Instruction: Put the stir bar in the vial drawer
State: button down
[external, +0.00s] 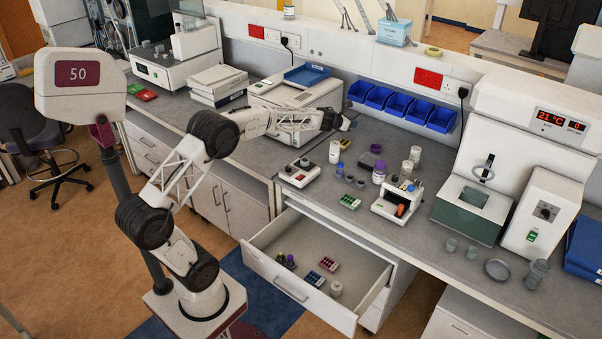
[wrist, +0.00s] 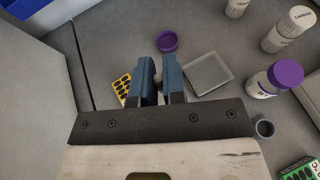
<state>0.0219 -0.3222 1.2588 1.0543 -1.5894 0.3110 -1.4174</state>
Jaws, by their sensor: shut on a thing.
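My gripper (external: 346,123) is over the bench behind the open drawer, near the back wall. In the wrist view its two blue fingers (wrist: 158,78) are close together, with a small pale thing between the tips. This looks like the stir bar (wrist: 157,74), mostly hidden by the fingers. The vial drawer (external: 272,279) is pulled out below the bench front. Inside it are dark vials at the left, two small coloured racks (external: 328,264) and a white pot (external: 336,289). Bare drawer floor shows around them.
Near my fingers on the bench are a purple cap (wrist: 167,41), a grey square dish (wrist: 209,74), a yellow blister-like card (wrist: 121,89) and a purple-capped bottle (wrist: 273,81). Blue bins (external: 402,105) line the wall. A white instrument (external: 397,198) stands on the bench right of the drawer.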

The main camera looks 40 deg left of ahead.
jog(key=s+a+f+n+t+y, duration=0.1)
jog(key=s+a+f+n+y, duration=0.3)
jog(key=s+a, duration=0.3)
jog(key=shift+s+a+y, duration=0.25)
jog(key=shift+s+y, duration=0.15)
jog(key=shift+s, duration=0.3)
jog(key=shift+w, duration=0.1)
dwell(0.5)
